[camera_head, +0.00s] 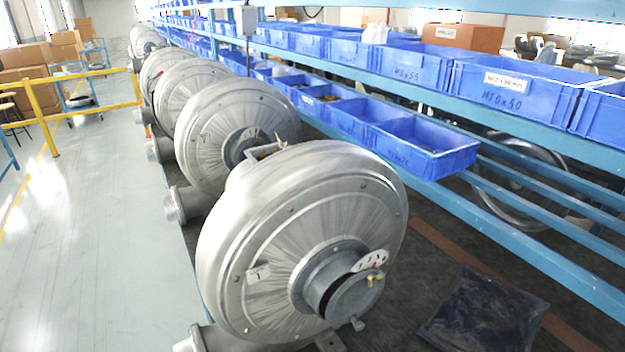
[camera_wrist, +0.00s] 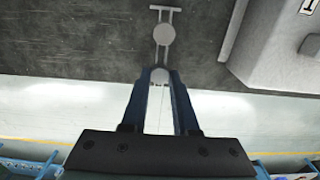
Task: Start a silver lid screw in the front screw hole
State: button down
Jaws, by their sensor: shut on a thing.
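In the wrist view my gripper (camera_wrist: 161,76) has its two dark blue fingers close together on a small, pale rounded piece. It lies in line with a pale grey stem, a disc (camera_wrist: 164,34) and a short crossbar; I cannot tell whether these are one piece, or whether it is the silver screw. My gripper is not in the head view. The nearest silver blower (camera_head: 310,225) has a round grey hub cover (camera_head: 352,298) at its front, with a small brass fitting (camera_head: 375,277) and a pale plate with dark holes (camera_head: 373,261). I cannot single out the front screw hole.
Several more blowers (camera_head: 237,125) stand in a row behind. Blue bins (camera_head: 425,145) fill the blue rack on the right. A dark mat (camera_head: 485,308) lies on the bench at lower right. In the wrist view a grey block (camera_wrist: 270,45) stands at upper right.

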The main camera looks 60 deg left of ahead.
jog(key=shift+r, duration=0.1)
jog(key=shift+r+p, duration=2.5)
jog(key=shift+p, duration=0.15)
